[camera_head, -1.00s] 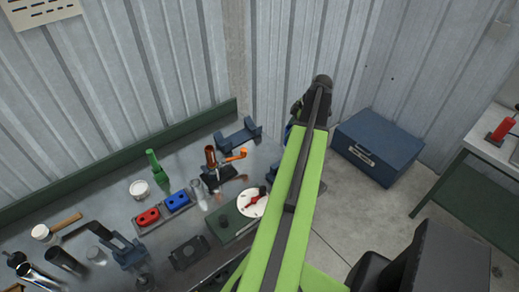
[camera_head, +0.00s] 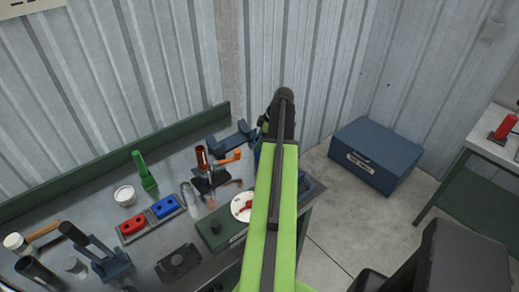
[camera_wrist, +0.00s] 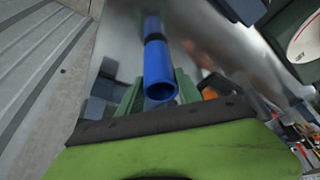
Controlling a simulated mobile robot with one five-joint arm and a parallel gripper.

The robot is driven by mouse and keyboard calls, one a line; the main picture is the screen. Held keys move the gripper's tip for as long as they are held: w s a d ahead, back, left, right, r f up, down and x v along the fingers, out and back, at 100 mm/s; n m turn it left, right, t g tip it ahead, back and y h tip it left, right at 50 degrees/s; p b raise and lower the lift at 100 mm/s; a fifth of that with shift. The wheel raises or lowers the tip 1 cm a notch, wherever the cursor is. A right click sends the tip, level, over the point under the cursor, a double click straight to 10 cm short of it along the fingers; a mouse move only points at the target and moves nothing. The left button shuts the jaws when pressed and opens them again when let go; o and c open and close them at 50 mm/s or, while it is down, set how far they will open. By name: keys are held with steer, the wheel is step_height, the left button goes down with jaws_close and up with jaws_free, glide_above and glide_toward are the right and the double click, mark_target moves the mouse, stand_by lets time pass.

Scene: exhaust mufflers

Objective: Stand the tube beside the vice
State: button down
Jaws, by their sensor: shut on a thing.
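A blue tube (camera_wrist: 158,62) with a dark band is held between the green fingers of my gripper (camera_wrist: 159,88) in the wrist view. Its open near end faces the camera; its far end reaches over the grey bench top. In the head view my arm hides most of the gripper (camera_head: 268,128), and only a sliver of blue shows beside it. A blue-grey two-jawed piece (camera_head: 230,138), likely the vice, stands at the bench's back right. Blue-grey blocks (camera_wrist: 99,92), probably the same piece, show left of the tube in the wrist view. I cannot tell whether the tube touches the bench.
A copper-coloured tube (camera_head: 202,158) stands on a dark base, with an orange-handled tool (camera_head: 230,157) beside it. A green box with a white dial (camera_head: 241,207) is near the bench front. Green (camera_head: 145,170), red (camera_head: 133,223) and blue pieces stand further left. A blue chest (camera_head: 374,157) sits on the floor.

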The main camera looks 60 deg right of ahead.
steer(key=shift+f, duration=0.8)
steer(key=c, duration=0.8)
jaws_free()
steer(key=shift+r, duration=0.1)
steer(key=shift+r+p, duration=0.3)
steer(key=shift+r, duration=0.05)
steer(key=p+v, duration=1)
steer(key=v, duration=0.1)
steer(key=shift+s+r+p, duration=0.15)
steer(key=shift+r+p, duration=0.15)
steer(key=shift+p, duration=0.05)
